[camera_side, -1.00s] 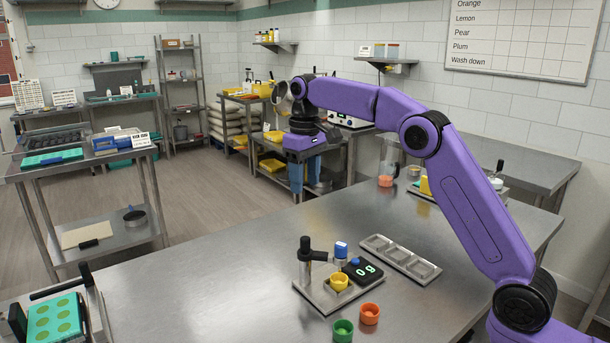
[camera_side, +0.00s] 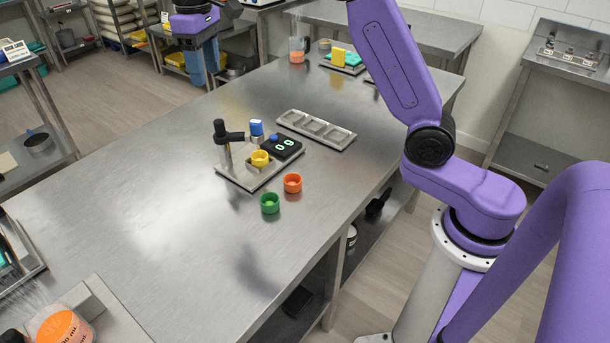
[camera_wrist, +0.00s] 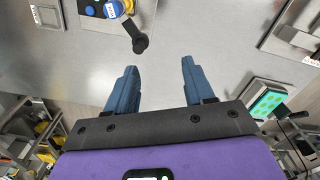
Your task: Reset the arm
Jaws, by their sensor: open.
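My gripper (camera_side: 204,66) hangs from the purple wrist at the top of the side view, above and beyond the table's far left side; the upper part of the wrist is cut off. Its blue fingers point down. In the wrist view my gripper (camera_wrist: 158,66) is open, its two blue fingers spread apart with only bare steel surface seen between them. It holds nothing and touches nothing that I can see.

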